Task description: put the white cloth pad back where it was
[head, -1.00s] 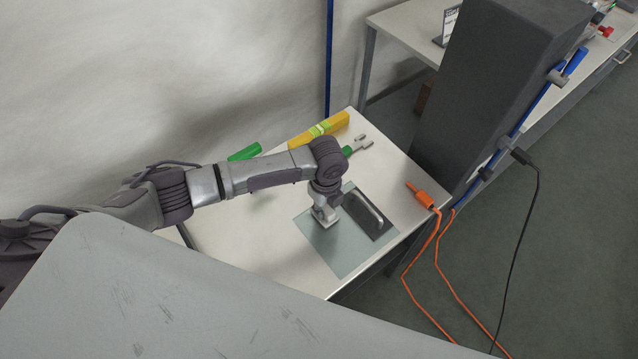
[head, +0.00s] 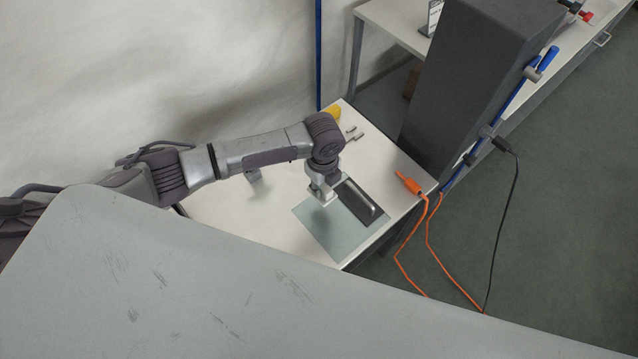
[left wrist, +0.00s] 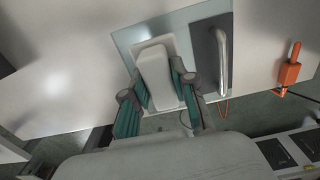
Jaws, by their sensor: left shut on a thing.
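My left gripper (head: 324,196) points down over the grey-green mat (head: 338,238) on the white table. In the left wrist view, its two fingers (left wrist: 159,106) are shut on the white cloth pad (left wrist: 154,76), a pale rounded block with a wider pale part at its far end. The mat (left wrist: 127,40) shows beneath and around it. In the head view the pad is mostly hidden by the gripper; whether it touches the mat I cannot tell. My right gripper is in neither view.
A dark plate (head: 352,201) with a metal handle (head: 366,200) lies on the mat, right of the gripper. An orange plug (head: 409,183) with its cable is at the table's right edge. A yellow thing (head: 333,114) shows behind my arm. A tall dark block (head: 478,80) stands right.

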